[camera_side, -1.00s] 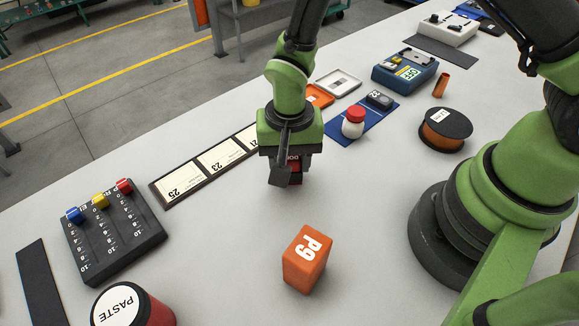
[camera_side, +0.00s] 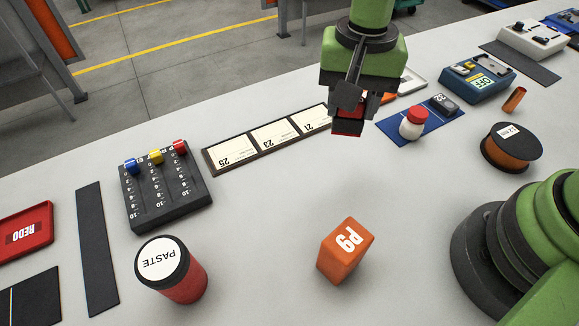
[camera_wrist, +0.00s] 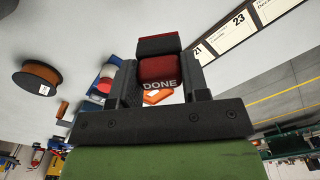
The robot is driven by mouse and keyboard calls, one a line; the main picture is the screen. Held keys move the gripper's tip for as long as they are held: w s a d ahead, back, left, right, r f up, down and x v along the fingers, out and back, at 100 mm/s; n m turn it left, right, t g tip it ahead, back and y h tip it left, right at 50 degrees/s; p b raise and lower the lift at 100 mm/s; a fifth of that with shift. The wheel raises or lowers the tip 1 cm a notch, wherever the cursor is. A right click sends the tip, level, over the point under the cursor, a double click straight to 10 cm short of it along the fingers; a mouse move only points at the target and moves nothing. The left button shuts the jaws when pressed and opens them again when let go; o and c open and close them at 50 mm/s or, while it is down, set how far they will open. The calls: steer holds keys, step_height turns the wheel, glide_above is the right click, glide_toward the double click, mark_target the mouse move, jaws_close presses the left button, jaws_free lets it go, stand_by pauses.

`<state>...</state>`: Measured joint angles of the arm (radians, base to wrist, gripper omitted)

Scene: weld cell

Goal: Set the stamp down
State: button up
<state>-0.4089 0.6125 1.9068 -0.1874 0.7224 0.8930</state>
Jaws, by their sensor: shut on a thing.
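The stamp (camera_side: 347,126) is a small red and black block, and my gripper (camera_side: 350,104) is shut on it. In the wrist view the stamp (camera_wrist: 158,70) sits between both fingers, with white DONE lettering on its red part and a dark end beyond. In the side view it hangs beside the right end of the card strip (camera_side: 262,148) and appears clear of the table (camera_side: 270,215). Its underside is hidden. An orange tray (camera_side: 389,98) lies partly hidden behind my gripper.
A blue mat (camera_side: 393,128) with a red-capped white bottle (camera_side: 413,124) and a small dark block lies right of my gripper. An orange P9 block (camera_side: 345,252), a paste jar (camera_side: 172,270) and a slider box (camera_side: 165,190) stand nearer. The table between strip and P9 block is clear.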

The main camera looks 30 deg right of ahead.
steer(key=a+n, duration=0.7)
steer(key=a, duration=0.8)
steer(key=shift+n, duration=0.3)
steer(key=f, duration=0.9)
steer(key=shift+a+f, duration=0.15)
steer(key=shift+a, duration=0.25)
steer(key=shift+f, duration=0.25)
steer(key=shift+f, duration=0.1)
steer(key=o, duration=0.9)
steer(key=shift+o, duration=0.2)
step_height(320, 180, up, 12)
